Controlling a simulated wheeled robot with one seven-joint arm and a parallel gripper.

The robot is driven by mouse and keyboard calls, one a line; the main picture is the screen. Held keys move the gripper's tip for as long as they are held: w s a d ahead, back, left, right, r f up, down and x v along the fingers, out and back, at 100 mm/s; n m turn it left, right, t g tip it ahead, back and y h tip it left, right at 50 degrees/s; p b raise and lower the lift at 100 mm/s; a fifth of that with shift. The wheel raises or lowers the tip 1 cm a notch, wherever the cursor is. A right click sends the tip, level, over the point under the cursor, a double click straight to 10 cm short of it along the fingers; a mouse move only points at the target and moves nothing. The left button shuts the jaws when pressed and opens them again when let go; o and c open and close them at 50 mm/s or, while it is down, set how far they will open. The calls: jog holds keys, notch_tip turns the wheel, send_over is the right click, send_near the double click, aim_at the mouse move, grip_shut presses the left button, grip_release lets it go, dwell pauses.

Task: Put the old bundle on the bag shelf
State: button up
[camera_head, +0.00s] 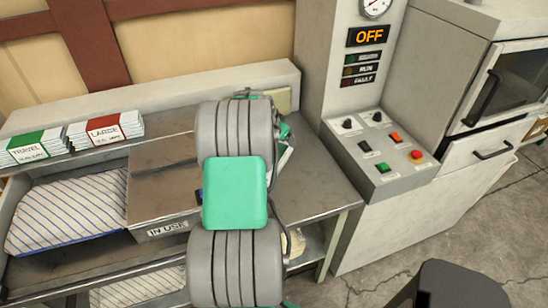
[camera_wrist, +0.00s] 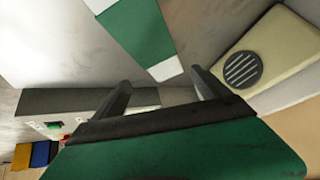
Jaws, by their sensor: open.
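In the wrist view my gripper (camera_wrist: 163,90) shows two dark fingers spread apart with nothing between them. A green-banded piece with white ends (camera_wrist: 142,32) lies just beyond the fingertips. It looks like a bag bundle, but I cannot tell whether it is the old one. In the head view my own arm hides the gripper and most of that spot. On the back shelf (camera_head: 95,151) lie a green-banded bundle marked TRAVEL (camera_head: 32,147) and a red-banded bundle marked LARGE (camera_head: 104,130), side by side at the left.
A striped pillow (camera_head: 70,208) lies left of a metal box marked IN USE (camera_head: 165,230). A beige block with a round grille (camera_wrist: 275,55) stands right of my fingers. A control panel (camera_head: 381,153) and an OFF display (camera_head: 371,36) stand right of the bench.

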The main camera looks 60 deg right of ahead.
aim_at(274, 153)
jog(key=a, duration=0.1)
jog(key=a+f+n+y, duration=0.1)
jog(key=a, duration=0.1)
jog(key=w+a+f+n+y, duration=0.1)
jog(key=shift+a+f, duration=0.1)
jog(key=shift+a, duration=0.15)
jog(key=shift+s+a+f+n+y, duration=0.1)
jog(key=shift+f+n+y, duration=0.2)
jog(key=shift+n, duration=0.1)
jog(key=p+x, duration=0.2)
jog(key=x, duration=0.5)
jog(key=shift+f, duration=0.15)
jog(key=shift+c, duration=0.4)
jog(key=shift+d, duration=0.25)
grip_shut()
